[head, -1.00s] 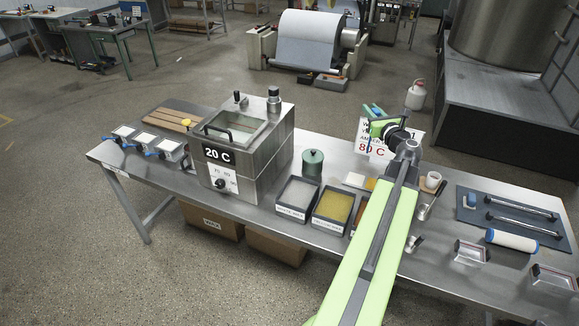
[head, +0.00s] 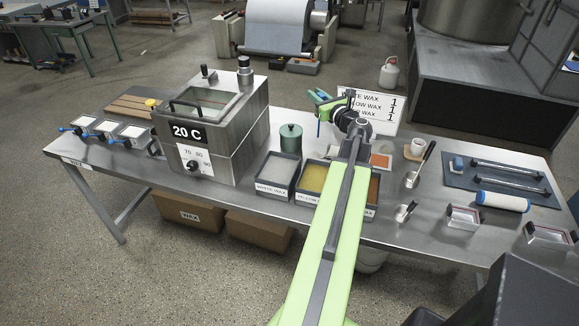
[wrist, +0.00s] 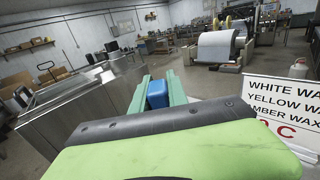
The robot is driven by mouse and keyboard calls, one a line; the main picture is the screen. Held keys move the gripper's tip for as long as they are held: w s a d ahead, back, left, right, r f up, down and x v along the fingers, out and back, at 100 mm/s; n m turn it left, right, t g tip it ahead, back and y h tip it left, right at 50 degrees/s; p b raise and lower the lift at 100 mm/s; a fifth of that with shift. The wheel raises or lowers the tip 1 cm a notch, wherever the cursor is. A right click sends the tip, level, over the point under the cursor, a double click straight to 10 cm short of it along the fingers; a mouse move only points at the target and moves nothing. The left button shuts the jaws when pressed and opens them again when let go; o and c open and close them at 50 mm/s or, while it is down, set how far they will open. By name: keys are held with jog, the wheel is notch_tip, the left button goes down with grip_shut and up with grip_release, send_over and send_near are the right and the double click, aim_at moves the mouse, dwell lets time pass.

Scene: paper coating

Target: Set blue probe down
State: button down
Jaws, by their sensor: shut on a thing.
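The blue probe (wrist: 158,95) is held between the two green fingers of my gripper (wrist: 158,86) in the wrist view; only its blue body shows clearly. In the head view my gripper (head: 320,101) is above the back of the steel table, right of the green canister (head: 291,138) and left of the wax sign (head: 385,108). A thin blue part of the probe (head: 318,126) hangs below it, apart from the table as far as I can tell.
The 20 C bath (head: 232,130) stands left of my gripper. Wax trays, including the white wax tray (head: 278,172), lie in front.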

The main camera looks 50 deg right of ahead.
jog(key=w+a+f+b, duration=0.2)
jog(key=w+f+b, duration=0.4)
jog(key=f, duration=0.1)
jog(key=w+a+f+b, duration=0.2)
jog(key=w+f+b, duration=0.4)
jog(key=f, duration=0.2)
jog(key=shift+w+a, duration=0.15)
jog(key=shift+a, duration=0.15)
jog(key=c, duration=1.3)
grip_release()
jog(key=shift+r, duration=0.1)
